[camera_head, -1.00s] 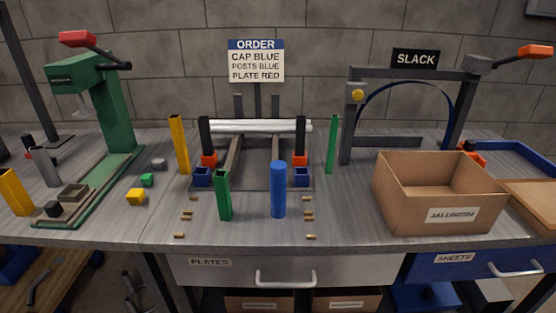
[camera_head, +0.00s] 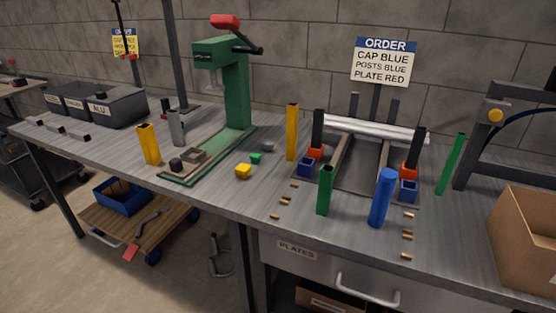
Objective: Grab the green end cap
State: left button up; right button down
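A small green end cap (camera_head: 255,158) lies on the workbench (camera_head: 225,195), just right of the green press (camera_head: 237,90). A yellow cap (camera_head: 243,171) lies just in front of it and a grey cap (camera_head: 268,146) just behind it to the right. Neither of my grippers shows in the head view.
A yellow post (camera_head: 292,132) stands right of the caps. A green post (camera_head: 325,190) and a blue post (camera_head: 382,198) stand near the front edge, with small brass pieces around. A cardboard box (camera_head: 525,240) is at the right. The bench left of the press base is partly clear.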

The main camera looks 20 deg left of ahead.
aim_at(255, 158)
jog(key=i+u, duration=0.15)
jog(key=u, duration=0.3)
jog(key=i+l+u, duration=0.15)
jog(key=u, duration=0.25)
jog(key=i+l+u, duration=0.15)
jog(key=u, duration=0.3)
jog(key=l+u, duration=0.25)
jog(key=u, duration=0.15)
jog(key=i, duration=0.05)
